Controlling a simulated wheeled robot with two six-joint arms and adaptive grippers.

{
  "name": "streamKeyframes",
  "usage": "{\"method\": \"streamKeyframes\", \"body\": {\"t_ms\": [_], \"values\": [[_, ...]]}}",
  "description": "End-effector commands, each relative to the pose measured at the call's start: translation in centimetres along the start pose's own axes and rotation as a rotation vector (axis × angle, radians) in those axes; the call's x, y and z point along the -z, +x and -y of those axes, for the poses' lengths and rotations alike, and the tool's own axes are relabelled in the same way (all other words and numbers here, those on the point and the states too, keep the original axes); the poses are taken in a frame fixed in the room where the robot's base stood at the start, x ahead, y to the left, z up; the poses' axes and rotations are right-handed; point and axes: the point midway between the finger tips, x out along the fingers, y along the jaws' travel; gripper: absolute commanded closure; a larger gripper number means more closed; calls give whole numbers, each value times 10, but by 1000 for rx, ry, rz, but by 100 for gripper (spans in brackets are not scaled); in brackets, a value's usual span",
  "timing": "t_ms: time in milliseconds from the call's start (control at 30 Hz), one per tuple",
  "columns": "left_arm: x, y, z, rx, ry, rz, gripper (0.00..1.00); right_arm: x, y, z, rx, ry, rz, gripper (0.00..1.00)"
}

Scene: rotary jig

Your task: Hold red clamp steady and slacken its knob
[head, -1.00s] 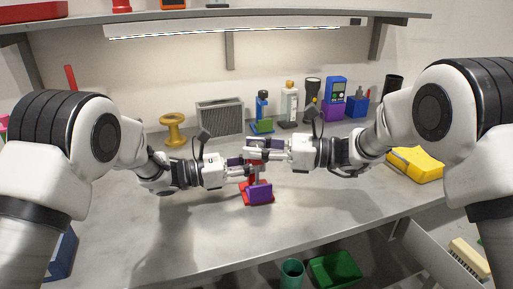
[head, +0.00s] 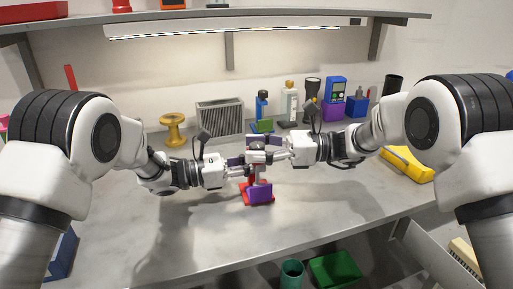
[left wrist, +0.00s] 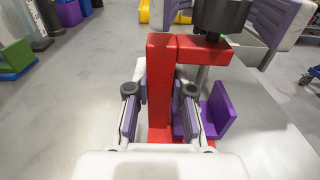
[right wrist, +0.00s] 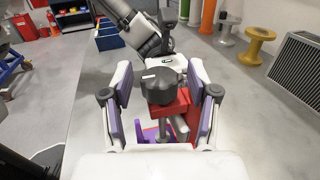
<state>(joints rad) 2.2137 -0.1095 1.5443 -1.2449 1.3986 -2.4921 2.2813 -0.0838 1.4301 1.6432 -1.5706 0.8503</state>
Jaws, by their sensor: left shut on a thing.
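The red clamp (head: 248,197) stands on the bench in front of me, with a purple block (head: 260,193) at its foot. Its red upright (left wrist: 160,75) shows in the left wrist view. My left gripper (head: 243,171) is shut on that upright, one finger on each side. The black knob (right wrist: 158,86), with a white mark on top, sits above the clamp's red arm (right wrist: 180,104). My right gripper (right wrist: 160,105) is open, its two fingers on either side of the knob with a gap at each side. The knob's underside is partly hidden.
A yellow spool (head: 174,130), a grey vent box (head: 220,118) and several bottles stand at the back. A yellow bin (head: 408,164) lies at the right. The front of the bench is clear; a green bin (head: 335,270) sits below its edge.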

Motion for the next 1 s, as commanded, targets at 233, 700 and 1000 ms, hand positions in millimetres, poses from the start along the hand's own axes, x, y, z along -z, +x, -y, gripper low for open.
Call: {"method": "streamKeyframes", "body": {"t_ms": [233,700,1000], "values": [[1,0,0,0,-2,0,100,0,-4,0,1,0,1,41],[1,0,0,-1,-2,0,100,0,-105,1,3,-1,3,41],[1,0,0,-1,-2,0,100,0,-121,0,0,0,0,41]]}}
